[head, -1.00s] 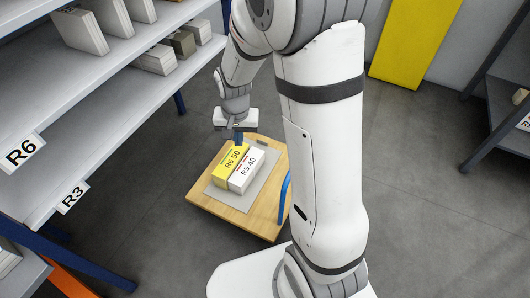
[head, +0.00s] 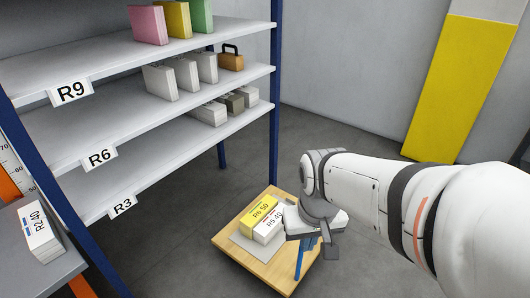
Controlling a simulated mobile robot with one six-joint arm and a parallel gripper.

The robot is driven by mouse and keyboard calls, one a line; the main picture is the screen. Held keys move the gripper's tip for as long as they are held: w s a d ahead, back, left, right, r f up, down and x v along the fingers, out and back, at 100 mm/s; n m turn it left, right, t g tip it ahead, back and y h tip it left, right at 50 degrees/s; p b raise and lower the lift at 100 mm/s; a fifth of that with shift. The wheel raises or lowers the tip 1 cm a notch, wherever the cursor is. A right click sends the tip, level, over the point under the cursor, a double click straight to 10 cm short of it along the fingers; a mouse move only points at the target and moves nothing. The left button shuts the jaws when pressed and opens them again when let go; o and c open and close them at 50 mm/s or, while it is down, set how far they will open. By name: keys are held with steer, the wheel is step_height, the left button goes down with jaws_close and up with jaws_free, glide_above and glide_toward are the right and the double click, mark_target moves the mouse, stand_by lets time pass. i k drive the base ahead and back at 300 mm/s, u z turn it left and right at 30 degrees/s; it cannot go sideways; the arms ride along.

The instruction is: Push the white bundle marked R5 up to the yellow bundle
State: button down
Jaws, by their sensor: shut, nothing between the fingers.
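The white bundle marked R5 40 (head: 267,233) lies on a grey mat (head: 241,241) on a wooden cart top. The yellow bundle marked R6 50 (head: 258,208) lies alongside it, on its far left side. I see no clear gap between the two, but the view is too small to tell if they touch. My gripper (head: 311,243) is shut and empty, pointing down at the right of the white bundle. Its body hides the white bundle's right end, and I cannot tell whether the fingers touch it.
A shelf rack (head: 190,118) with bundles stands behind at left. Another bundle, R2 40 (head: 39,232), lies on a low shelf at left. Grey floor (head: 180,250) is clear around the cart.

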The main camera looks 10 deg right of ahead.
mark_target(264, 233)
steer(key=u, duration=1.75)
steer(key=k, duration=0.7)
steer(key=z, duration=1.4)
steer(key=i, duration=1)
